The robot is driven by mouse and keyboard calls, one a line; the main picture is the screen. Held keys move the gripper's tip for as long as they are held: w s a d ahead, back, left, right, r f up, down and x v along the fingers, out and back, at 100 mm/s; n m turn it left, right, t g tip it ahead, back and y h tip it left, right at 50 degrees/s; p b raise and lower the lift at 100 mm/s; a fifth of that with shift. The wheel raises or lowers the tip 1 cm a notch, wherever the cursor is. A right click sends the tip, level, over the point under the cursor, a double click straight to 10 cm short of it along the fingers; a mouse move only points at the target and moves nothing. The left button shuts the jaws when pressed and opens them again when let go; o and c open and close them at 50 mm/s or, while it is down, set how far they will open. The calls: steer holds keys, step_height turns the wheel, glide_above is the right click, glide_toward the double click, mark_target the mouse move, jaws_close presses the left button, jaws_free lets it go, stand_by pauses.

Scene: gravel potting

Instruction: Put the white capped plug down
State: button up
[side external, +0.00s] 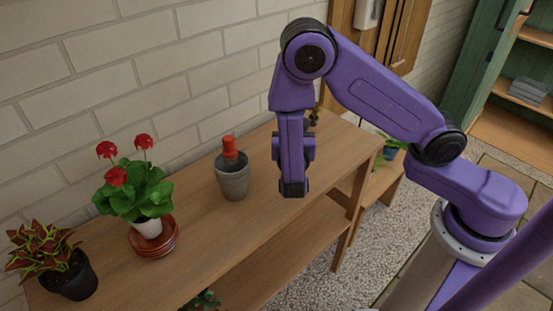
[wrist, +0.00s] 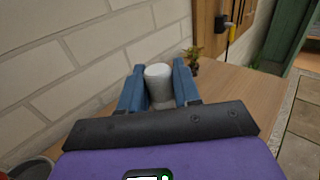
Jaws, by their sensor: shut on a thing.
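The white capped plug (wrist: 159,88) stands about upright between the two blue fingers of my gripper (wrist: 159,70) in the wrist view. The fingers are shut on its sides, and its pale rounded top shows between them. Its lower end is hidden, so I cannot tell whether it touches the wooden bench top (wrist: 232,90). In the side view my gripper is over the right part of the bench (side external: 205,222), and my own wrist hides the plug and fingertips.
A grey pot (side external: 233,183) with a red-orange object (side external: 229,147) in it stands left of my gripper. Further left are a red-flowered plant (side external: 135,187) on a terracotta saucer (side external: 166,244) and a black-potted plant (side external: 70,275). A small plant (wrist: 192,54) stands beyond the plug. A brick wall runs behind.

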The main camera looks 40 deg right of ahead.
steer(key=shift+w+a+f, duration=0.1)
steer(key=shift+w+f, duration=0.8)
steer(key=shift+f, duration=0.6)
steer(key=shift+w+a+f, duration=0.1)
steer(key=shift+w+f, duration=0.75)
steer(key=shift+f, duration=0.6)
steer(key=shift+w+a+f, duration=0.1)
steer(key=shift+w+f, duration=0.8)
steer(key=shift+f, duration=0.6)
steer(key=shift+f, duration=0.1)
steer(key=o, duration=1)
steer(key=shift+o, duration=0.2)
